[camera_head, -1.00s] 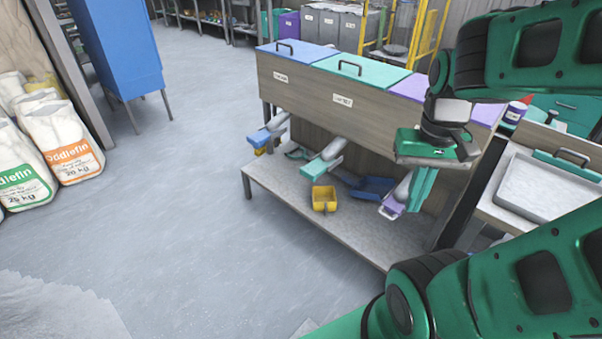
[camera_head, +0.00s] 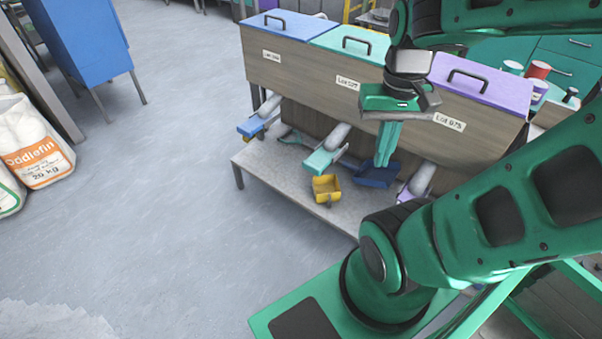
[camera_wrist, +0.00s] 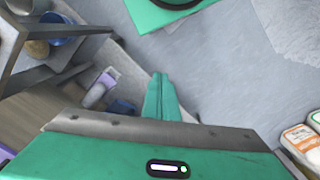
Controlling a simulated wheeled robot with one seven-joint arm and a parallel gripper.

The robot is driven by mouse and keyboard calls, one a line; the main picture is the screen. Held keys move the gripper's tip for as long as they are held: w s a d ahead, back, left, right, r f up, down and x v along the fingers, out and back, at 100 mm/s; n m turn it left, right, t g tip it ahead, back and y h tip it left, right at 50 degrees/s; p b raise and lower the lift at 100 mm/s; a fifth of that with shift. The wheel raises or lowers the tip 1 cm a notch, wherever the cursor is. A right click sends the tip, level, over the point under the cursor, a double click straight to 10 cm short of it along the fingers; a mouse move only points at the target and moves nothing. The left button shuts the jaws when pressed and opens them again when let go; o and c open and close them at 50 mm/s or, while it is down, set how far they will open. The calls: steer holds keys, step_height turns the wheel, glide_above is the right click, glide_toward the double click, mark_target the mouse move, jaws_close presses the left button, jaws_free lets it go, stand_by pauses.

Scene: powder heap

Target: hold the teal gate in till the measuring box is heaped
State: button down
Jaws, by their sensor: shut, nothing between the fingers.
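The teal gate (camera_head: 318,162) sits at the end of the middle grey spout, under the teal-lidded bin. A small yellow box (camera_head: 326,188), which looks like the measuring box, stands on the low shelf just below and in front of that gate. I cannot make out powder in it. My gripper (camera_head: 382,163) points down in front of the bins, to the right of the teal gate and apart from it. Its teal fingers are together and empty, also in the wrist view (camera_wrist: 159,76). The teal gate cannot be made out in the wrist view.
A blue gate (camera_head: 252,127) is on the left spout, a purple gate (camera_head: 408,192) on the right one. A dark blue scoop (camera_head: 376,175) lies on the shelf (camera_head: 275,180) beneath my gripper. Sacks (camera_head: 35,150) stand far left. The floor left of the shelf is clear.

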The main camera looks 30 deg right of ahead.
mark_target(309, 169)
steer(key=w+d+f+n+g+h, duration=0.15)
steer(key=w+f+n+h, duration=0.3)
steer(key=w+f, duration=0.5)
steer(key=w+f+n+g+h, duration=0.3)
steer(key=w+f+n, duration=0.35)
steer(key=w, duration=0.65)
steer(key=w+a+f+n+t+h, duration=0.2)
steer(key=f+n, duration=0.3)
steer(key=f, duration=0.3)
steer(key=w+a+f+n+t+h, duration=0.3)
steer(key=a+f+n+t+h, duration=0.1)
steer(key=f, duration=0.5)
steer(key=w+a+f+n+t+h, duration=0.2)
steer(key=a+f+n+t+h, duration=0.1)
steer(key=f+n, duration=0.5)
steer(key=shift+w+a+f+t+h, duration=0.4)
steer(key=shift+a+t, duration=0.35)
steer(key=shift+t, duration=0.2)
steer(key=shift+d, duration=0.1)
steer(key=x, duration=1.3)
steer(key=shift+w+d, duration=0.15)
steer(key=shift+d, duration=0.25)
steer(key=shift+w, duration=0.15)
